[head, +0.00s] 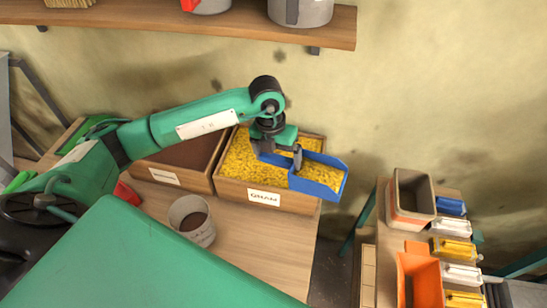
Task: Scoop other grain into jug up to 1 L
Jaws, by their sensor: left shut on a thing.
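My left gripper (278,152) is shut on a blue scoop (318,184) and holds it over the right front part of a wooden grain box (268,197). The scoop has yellow grain in it. The box holds yellow grain (240,160) and has a white label on its front whose text I cannot read surely. To its left stands another wooden box (166,176) with dark brown contents. A whitish jug (192,220) stands on the bench in front of the boxes, with something brown visible inside. My right gripper does not show.
The wooden bench (258,245) has free room right of the jug. A shelf (200,22) runs along the wall above. At right a lower stand carries a tall bin (411,194), an orange container (421,280) and several small coloured items. A gap separates it from the bench.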

